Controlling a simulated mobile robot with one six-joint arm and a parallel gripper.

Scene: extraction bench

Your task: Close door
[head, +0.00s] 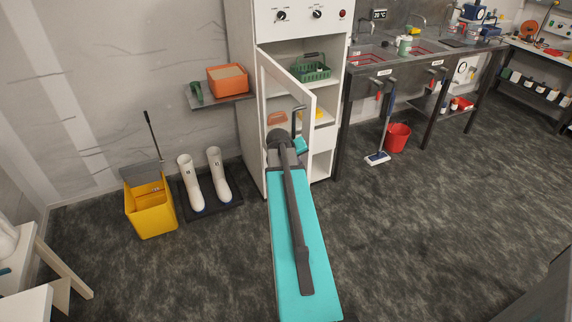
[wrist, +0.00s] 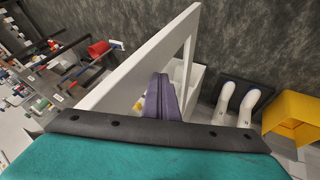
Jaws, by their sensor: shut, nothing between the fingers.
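The white-framed cabinet door (head: 284,76) stands partly open in the head view, its left edge at the cabinet's left side and its free edge swung out. A dark handle (head: 297,122) shows on it. My arm covers the door's lower part. In the wrist view the door's white frame (wrist: 135,62) crosses diagonally. My gripper (wrist: 162,80) has its purple fingers together and empty, close beside the door frame; I cannot tell whether they touch it. In the head view the fingers are hidden by my arm. The white cabinet (head: 244,90) shows open shelves behind the door.
A green basket (head: 310,72) sits on a cabinet shelf. An orange box (head: 228,79) rests on a wall shelf to the left. White boots (head: 191,183) and a yellow mop bucket (head: 151,208) stand left of the cabinet. A red bucket (head: 397,138) stands right.

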